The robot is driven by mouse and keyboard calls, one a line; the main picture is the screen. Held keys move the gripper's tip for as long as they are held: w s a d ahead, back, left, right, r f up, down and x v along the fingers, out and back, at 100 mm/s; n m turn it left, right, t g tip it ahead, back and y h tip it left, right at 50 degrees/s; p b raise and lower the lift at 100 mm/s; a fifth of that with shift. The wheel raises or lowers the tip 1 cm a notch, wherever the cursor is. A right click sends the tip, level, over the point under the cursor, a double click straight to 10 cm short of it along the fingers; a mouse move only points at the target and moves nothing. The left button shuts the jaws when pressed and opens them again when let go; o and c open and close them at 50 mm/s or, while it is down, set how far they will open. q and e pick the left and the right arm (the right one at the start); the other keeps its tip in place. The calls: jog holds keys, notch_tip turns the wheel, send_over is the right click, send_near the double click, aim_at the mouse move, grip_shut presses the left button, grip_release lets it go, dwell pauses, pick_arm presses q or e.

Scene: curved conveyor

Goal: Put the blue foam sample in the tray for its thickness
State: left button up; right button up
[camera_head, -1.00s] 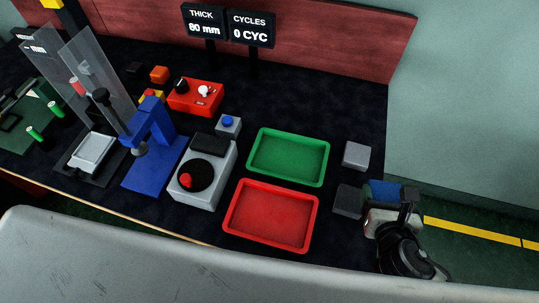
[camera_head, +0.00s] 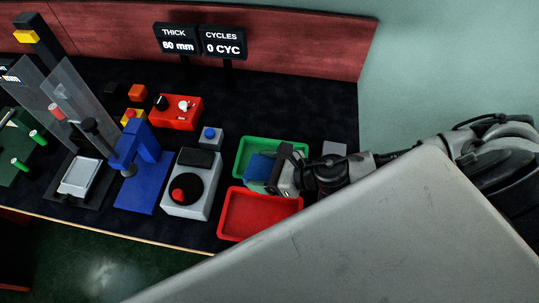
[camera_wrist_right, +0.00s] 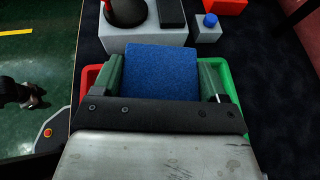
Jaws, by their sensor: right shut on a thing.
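The blue foam sample (camera_head: 259,167) is held by my right gripper (camera_head: 278,170) over the green tray (camera_head: 242,150). In the right wrist view the blue foam (camera_wrist_right: 162,72) sits between the two fingers, which are shut on its sides. It appears raised above the trays; the exact height is hard to tell. The red tray (camera_head: 260,218) lies just in front of the green one, and both look empty apart from what the gripper hides. The display (camera_head: 178,40) reads THICK 80 mm. My left gripper is not in view.
A grey box with a black dial (camera_head: 190,190) stands left of the trays. A grey block (camera_head: 334,149) sits right of the green tray.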

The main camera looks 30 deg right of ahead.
jog(key=shift+s+d+f+n+g+y, duration=0.2)
jog(key=shift+s+d+n+g+y, duration=0.2)
jog(key=shift+n, duration=0.1)
jog(key=shift+s+d+f+n+g+y+p, duration=0.25)
jog(key=shift+f+n+g+y+p, duration=0.05)
jog(key=shift+g+p, duration=0.1)
jog(key=shift+w+d+f, duration=0.1)
jog(key=shift+w+f, duration=0.1)
jog(key=shift+w, duration=0.05)
jog(key=w+d+f+b, duration=0.1)
jog(key=w+f, duration=0.1)
jog(key=w, duration=0.1)
jog(key=w+d+f+b, duration=0.1)
jog(key=w+f, duration=0.1)
jog(key=w, duration=0.2)
jog(key=w+f+b, duration=0.1)
jog(key=w+f, duration=0.1)
jog(key=w, duration=0.1)
jog(key=shift+w+d+f, duration=0.3)
jog(key=shift+w+d, duration=0.1)
jog(key=shift+f+b, duration=0.5)
jog(key=shift+f, duration=1.5)
jog(key=shift+f, duration=0.1)
jog(key=o, duration=0.7)
